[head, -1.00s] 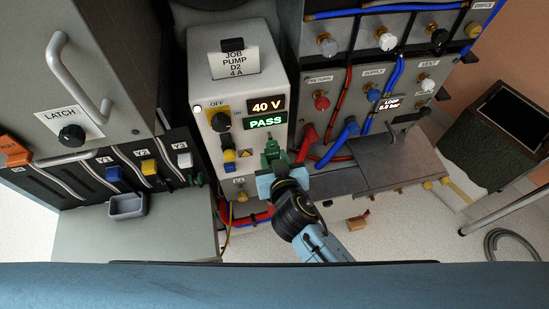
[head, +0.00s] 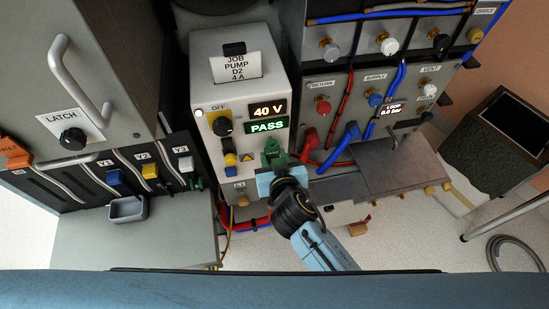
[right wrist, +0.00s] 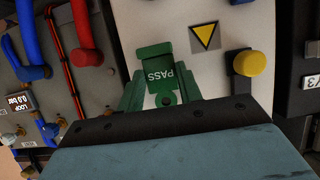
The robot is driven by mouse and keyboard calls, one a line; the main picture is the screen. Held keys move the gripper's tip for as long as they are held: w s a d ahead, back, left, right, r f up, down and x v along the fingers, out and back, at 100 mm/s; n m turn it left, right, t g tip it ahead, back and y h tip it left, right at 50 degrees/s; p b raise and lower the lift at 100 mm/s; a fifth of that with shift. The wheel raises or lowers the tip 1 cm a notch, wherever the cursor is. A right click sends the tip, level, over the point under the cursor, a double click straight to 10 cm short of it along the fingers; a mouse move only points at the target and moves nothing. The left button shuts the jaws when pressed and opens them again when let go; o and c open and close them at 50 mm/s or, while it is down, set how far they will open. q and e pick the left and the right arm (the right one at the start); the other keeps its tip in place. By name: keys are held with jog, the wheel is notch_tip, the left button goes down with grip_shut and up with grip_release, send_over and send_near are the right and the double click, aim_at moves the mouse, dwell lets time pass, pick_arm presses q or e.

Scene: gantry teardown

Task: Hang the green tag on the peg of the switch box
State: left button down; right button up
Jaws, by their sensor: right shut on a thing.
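I cannot make out the peg for certain; the tag and gripper cover that part of the face. My left gripper is not in view.
A grey shelf plate (head: 400,165) extends further right.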

jog(key=shift+w, duration=0.1)
jog(key=shift+w+a, duration=0.1)
jog(key=shift+w, duration=0.3)
jog(key=o, duration=1.1)
jog(key=shift+o, duration=0.2)
jog(key=f+v, duration=0.1)
jog(key=v, duration=1.6)
jog(key=shift+s+f+b, duration=0.2)
jog(key=shift+s+b, duration=0.1)
